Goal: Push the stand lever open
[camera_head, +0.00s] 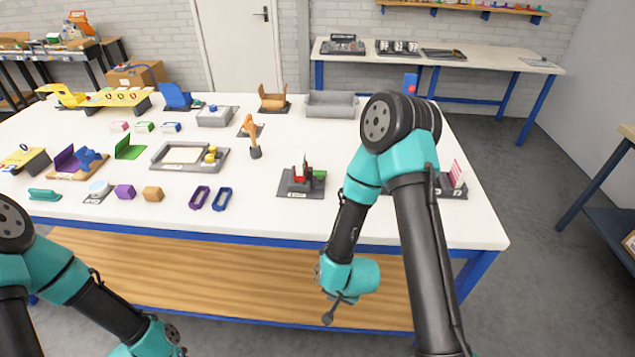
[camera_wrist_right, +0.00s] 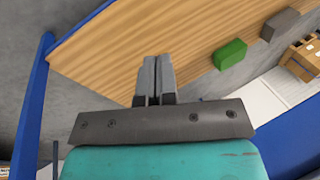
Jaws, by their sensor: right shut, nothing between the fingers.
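I cannot tell for sure which part is the stand lever. An orange upright lever-like piece (camera_head: 250,130) leans on a small dark base in the middle of the table. A dark stand (camera_head: 290,190) with red and green parts sits near the front edge. My right gripper (camera_head: 328,318) hangs low in front of the table's front edge, below the tabletop and apart from both. In the right wrist view its fingers (camera_wrist_right: 153,78) are shut and empty. My left arm shows at the lower left, but its gripper is out of the frame.
The white table (camera_head: 250,215) holds many small items, with a grey bin (camera_head: 332,104) at the back. A wooden lower shelf (camera_head: 230,285) lies under it. In the right wrist view, a green block (camera_wrist_right: 230,54) and a grey block (camera_wrist_right: 280,24) show beyond the fingers.

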